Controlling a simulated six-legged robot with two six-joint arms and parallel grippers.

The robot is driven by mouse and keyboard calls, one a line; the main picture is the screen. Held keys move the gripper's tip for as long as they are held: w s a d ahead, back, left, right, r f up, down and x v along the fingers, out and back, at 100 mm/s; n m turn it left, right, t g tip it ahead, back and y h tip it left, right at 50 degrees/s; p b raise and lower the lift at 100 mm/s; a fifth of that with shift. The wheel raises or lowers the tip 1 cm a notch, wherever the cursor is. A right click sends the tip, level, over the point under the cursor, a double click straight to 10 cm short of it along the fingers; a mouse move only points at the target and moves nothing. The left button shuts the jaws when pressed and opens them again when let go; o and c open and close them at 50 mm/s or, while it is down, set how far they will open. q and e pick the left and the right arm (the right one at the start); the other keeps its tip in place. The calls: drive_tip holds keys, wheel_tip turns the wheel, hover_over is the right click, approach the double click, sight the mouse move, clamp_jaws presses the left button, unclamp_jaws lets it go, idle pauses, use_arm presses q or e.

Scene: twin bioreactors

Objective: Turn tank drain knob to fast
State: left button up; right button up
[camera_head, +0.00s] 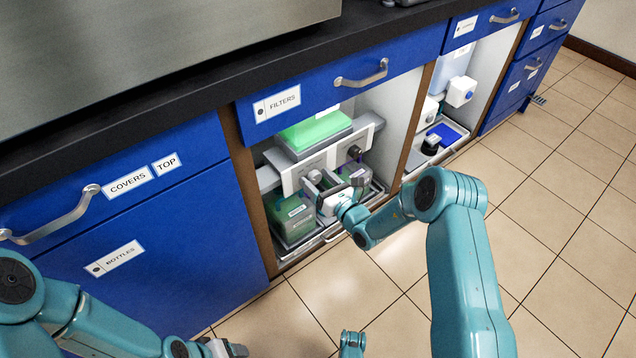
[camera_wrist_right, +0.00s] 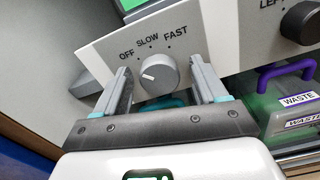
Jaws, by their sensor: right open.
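The tank drain knob (camera_wrist_right: 158,75) is a round grey dial on a white panel (camera_wrist_right: 105,45) marked OFF, SLOW and FAST. Its white pointer line is on the left side, toward OFF. My right gripper (camera_head: 325,188) is open in front of this panel inside the open cabinet. In the right wrist view, its two fingers stand apart on the left and right of the knob, with visible gaps; I cannot tell how deep they reach. The knob is largely hidden by the gripper in the head view. My left gripper (camera_head: 222,348) shows only partly at the bottom edge.
A black knob (camera_wrist_right: 301,22) sits right of the dial. Below are green containers (camera_head: 290,215), one with a purple handle and WASTE label. A green tank (camera_head: 316,128) is above.

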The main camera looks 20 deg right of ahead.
drive_tip(key=c, duration=1.1)
drive_tip(key=shift+o, duration=0.2)
drive_tip(key=shift+m, duration=0.4)
drive_tip(key=shift+r+m+p, duration=0.1)
drive_tip(key=shift+m+p, duration=0.55)
drive_tip(key=shift+m, duration=0.45)
drive_tip(key=m+p, duration=0.1)
drive_tip(key=m, duration=0.4)
drive_tip(key=m+p, duration=0.1)
drive_tip(key=m, duration=0.8)
drive_tip(key=shift+f+m+p, duration=0.2)
drive_tip(key=shift+m+p, duration=0.1)
drive_tip(key=shift+m, duration=0.1)
